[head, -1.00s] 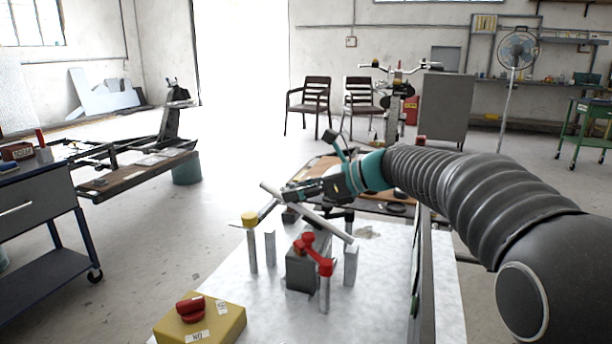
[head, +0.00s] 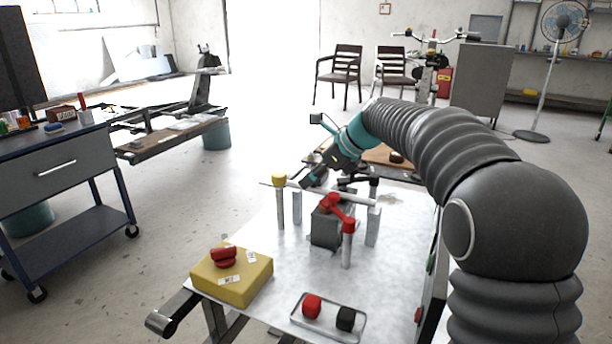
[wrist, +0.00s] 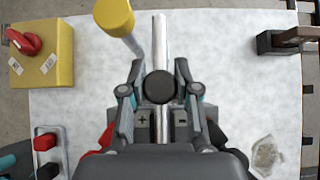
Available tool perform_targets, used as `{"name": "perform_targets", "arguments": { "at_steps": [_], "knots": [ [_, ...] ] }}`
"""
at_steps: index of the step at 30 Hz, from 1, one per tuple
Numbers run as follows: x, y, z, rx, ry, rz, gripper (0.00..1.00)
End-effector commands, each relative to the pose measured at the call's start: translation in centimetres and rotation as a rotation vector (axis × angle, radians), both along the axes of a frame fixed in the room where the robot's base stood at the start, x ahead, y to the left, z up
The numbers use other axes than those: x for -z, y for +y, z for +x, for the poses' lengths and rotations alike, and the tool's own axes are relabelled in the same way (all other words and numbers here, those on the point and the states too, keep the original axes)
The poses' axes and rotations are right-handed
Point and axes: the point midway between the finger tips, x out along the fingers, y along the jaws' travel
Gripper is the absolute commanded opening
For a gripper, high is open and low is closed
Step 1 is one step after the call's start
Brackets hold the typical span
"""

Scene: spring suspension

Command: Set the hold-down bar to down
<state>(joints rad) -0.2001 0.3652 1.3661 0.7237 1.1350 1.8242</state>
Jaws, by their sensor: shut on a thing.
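The hold-down bar (head: 352,198) is a grey metal rod. In the head view it lies nearly level, close over the tops of two grey posts, left (head: 297,208) and right (head: 372,226). My gripper (head: 308,182) is on the bar near its left end. In the wrist view the bar (wrist: 160,38) runs up the picture between the jaws of my gripper (wrist: 159,100), which are shut on it. A round black knob (wrist: 159,87) shows between the jaws. Whether the bar touches the left post is hidden.
A yellow-topped lever (head: 278,180) stands close left of my gripper. A yellow box (head: 245,285) with red knob and a tray (head: 302,332) with red and black pieces are in front.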

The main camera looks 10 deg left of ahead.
Motion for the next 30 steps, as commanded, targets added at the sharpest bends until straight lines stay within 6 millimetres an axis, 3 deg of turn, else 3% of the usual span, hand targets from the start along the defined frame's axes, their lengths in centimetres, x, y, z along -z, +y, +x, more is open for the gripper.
{"name": "perform_targets", "arguments": {
  "at_steps": [7, 8, 10, 11, 22, 30],
  "knots": [
    [-0.3, 0.0, 0.1, 0.001, -0.007, 0.002, 0.0],
    [-0.3, 0.0, 0.1, 0.001, -0.007, 0.002, 0.36],
    [-0.3, 0.0, 0.1, 0.001, -0.007, 0.002, 0.53],
    [-0.3, 0.0, 0.1, 0.0, -0.006, 0.002, 0.56],
    [-0.4, -0.2, -0.1, -0.002, -0.003, 0.001, 0.56],
    [-3.5, -2.9, -0.8, 0.001, -0.006, 0.001, 0.56]
  ]
}}
